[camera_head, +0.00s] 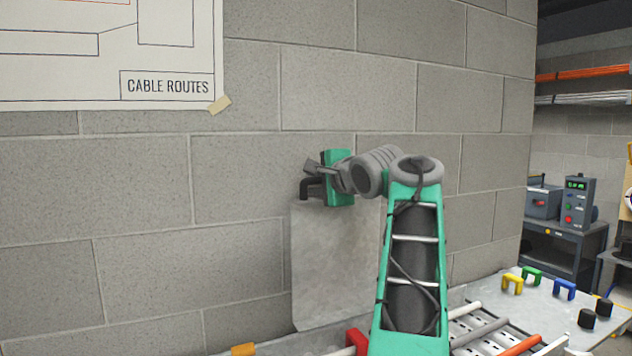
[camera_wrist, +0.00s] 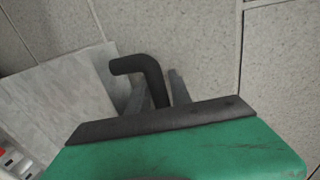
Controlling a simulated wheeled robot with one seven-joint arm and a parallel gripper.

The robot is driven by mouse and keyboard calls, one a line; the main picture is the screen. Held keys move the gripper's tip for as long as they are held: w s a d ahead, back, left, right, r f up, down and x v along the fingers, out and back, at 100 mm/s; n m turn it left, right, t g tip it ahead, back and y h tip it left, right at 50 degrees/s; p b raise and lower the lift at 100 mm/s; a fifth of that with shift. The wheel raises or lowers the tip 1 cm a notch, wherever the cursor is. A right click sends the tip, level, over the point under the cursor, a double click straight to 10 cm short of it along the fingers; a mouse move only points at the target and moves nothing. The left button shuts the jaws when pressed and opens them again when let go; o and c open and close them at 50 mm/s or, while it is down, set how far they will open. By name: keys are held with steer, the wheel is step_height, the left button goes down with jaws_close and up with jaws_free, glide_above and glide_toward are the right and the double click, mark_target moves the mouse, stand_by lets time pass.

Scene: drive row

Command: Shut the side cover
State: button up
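A plain pale grey panel (camera_head: 332,265), which looks like the side cover, stands by the block wall. It also shows in the wrist view (camera_wrist: 58,88) at left. How far it stands open cannot be told. A black bent handle (camera_head: 308,188) is at its upper left edge in the head view. My gripper (camera_head: 315,172) is at this handle. In the wrist view the two grey fingers of my gripper (camera_wrist: 158,92) are apart, with the bent handle (camera_wrist: 150,68) between them. Gaps seem to show beside the handle; contact is unclear. My arm hides the panel's right part.
A grey bench (camera_head: 548,300) at lower right carries coloured clips, black blocks and a rack with rods (camera_head: 480,330). A red block (camera_head: 357,341) sits low beside my arm. A cable chart (camera_head: 110,55) hangs upper left. A shelf with devices stands far right.

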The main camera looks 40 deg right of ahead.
steer(key=shift+c, duration=0.2)
jaws_close()
stand_by(1.1)
